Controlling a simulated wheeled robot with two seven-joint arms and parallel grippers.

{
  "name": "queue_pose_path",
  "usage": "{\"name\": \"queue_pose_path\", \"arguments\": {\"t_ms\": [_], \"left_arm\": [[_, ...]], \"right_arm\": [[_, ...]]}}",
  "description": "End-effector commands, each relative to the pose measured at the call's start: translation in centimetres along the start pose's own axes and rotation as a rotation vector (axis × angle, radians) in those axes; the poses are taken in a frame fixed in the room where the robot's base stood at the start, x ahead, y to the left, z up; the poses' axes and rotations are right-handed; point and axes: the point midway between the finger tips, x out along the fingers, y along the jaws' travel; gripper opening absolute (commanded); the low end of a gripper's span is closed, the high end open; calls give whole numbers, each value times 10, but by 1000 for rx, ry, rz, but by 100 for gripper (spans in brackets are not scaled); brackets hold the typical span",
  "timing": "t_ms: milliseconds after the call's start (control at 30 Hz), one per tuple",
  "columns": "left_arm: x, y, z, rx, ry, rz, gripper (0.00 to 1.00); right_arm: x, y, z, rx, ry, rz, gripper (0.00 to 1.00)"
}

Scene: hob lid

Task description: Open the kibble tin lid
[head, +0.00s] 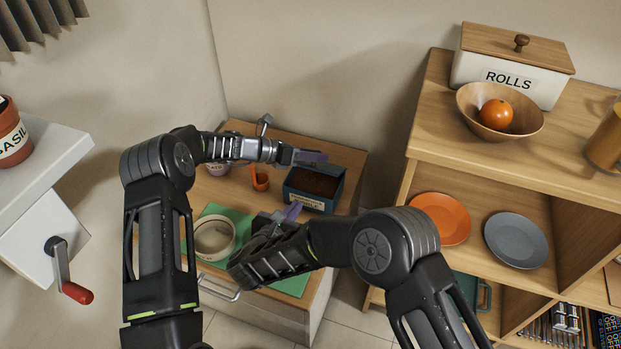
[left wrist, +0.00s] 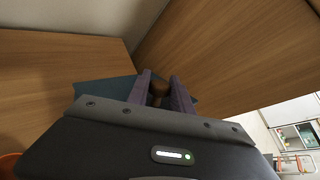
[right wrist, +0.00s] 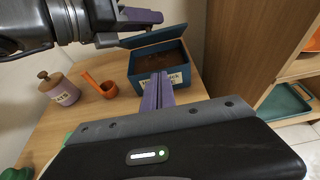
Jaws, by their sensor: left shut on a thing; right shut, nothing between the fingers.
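The kibble tin (head: 329,205) is a blue box with a pale label on the cabinet top, and brown contents show inside it. Its blue lid (right wrist: 160,37) stands raised and tilted at the back edge in the right wrist view. My left gripper (head: 312,156) is at the lid, above the back of the tin. In the left wrist view its purple fingers (left wrist: 160,90) are shut on the lid's brown knob (left wrist: 159,88). My right gripper (head: 291,212) is shut and empty just in front of the tin; in the right wrist view its fingers (right wrist: 157,90) hide part of the label.
An orange scoop (right wrist: 107,88) and a lidded jar (right wrist: 61,90) stand left of the tin. A cream round dish (head: 215,238) sits on a green mat (head: 290,283) near my right forearm. A wooden shelf unit (head: 425,115) with plates and a bowl stands to the right.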

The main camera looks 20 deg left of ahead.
Motion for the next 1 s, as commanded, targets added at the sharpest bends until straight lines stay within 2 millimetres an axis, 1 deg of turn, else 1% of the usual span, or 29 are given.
{"name": "queue_pose_path", "arguments": {"t_ms": [167, 267, 367, 467, 700, 767, 833, 1000], "left_arm": [[0, 0, 0, 1, -1, 1, 0], [0, 0, 0, 1, -1, 1, 0], [0, 0, 0, 1, -1, 1, 0], [0, 0, 0, 0, -1, 1, 0], [0, 0, 0, 0, -1, 1, 0], [0, 0, 0, 0, -1, 1, 0], [0, 0, 1, 0, -1, 1, 0], [0, 0, 0, 0, -1, 1, 0]], "right_arm": [[5, 0, 0, -1, 0, -1, 0], [12, 0, 0, 0, 0, 0, 0], [25, -1, 0, -1, 0, -1, 0], [42, -1, 0, -1, 0, -2, 0], [91, -1, -1, -1, 0, -3, 0], [102, -1, 0, -2, 0, -1, 0], [104, 0, 15, 1, -4, 2, 0], [109, 0, 33, -2, -1, 1, 0]]}}
